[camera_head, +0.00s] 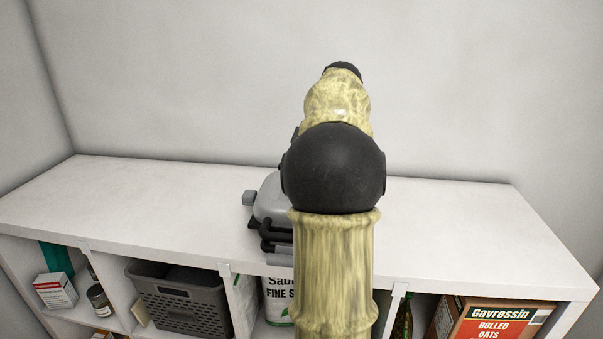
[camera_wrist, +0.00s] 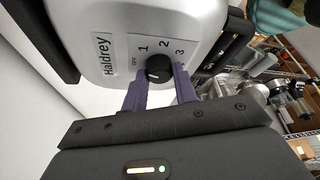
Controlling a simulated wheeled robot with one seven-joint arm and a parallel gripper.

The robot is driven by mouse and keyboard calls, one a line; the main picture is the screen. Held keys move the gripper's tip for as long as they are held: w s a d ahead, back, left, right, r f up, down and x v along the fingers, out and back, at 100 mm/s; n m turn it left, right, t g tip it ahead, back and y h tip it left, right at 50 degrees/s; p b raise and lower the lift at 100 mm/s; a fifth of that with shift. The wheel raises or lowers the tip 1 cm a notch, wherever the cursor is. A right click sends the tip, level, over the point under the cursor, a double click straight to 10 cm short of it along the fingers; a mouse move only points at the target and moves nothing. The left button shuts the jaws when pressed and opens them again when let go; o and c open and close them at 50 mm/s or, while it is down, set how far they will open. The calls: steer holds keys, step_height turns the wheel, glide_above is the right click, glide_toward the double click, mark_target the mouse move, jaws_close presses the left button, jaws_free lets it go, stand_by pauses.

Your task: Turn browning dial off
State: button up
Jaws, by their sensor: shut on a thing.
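The browning dial (camera_wrist: 158,70) is a round black knob on the face of a silver-grey appliance (camera_wrist: 115,20). The face carries the marks OFF, 1, 2 and 3 around the dial and the name Haldrey. My gripper (camera_wrist: 160,80) has its two purple fingers on either side of the dial, shut on it. A pale line shows on the dial, but I cannot tell surely which mark it points to. In the head view the appliance (camera_head: 270,200) stands on the white shelf top, partly hidden behind my arm, which also hides my gripper.
The white shelf top (camera_head: 140,205) is clear on both sides of the appliance. Below are a grey basket (camera_head: 180,298), a small box (camera_head: 55,290), a jar (camera_head: 98,298) and a Gavressin rolled oats box (camera_head: 490,318). A plain wall (camera_head: 180,80) stands behind.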

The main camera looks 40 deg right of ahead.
steer(key=shift+w+n+g, duration=0.1)
steer(key=shift+n+g, duration=0.6)
steer(key=shift+n, duration=1.4)
steer(key=shift+y, duration=0.3)
steer(key=o, duration=1)
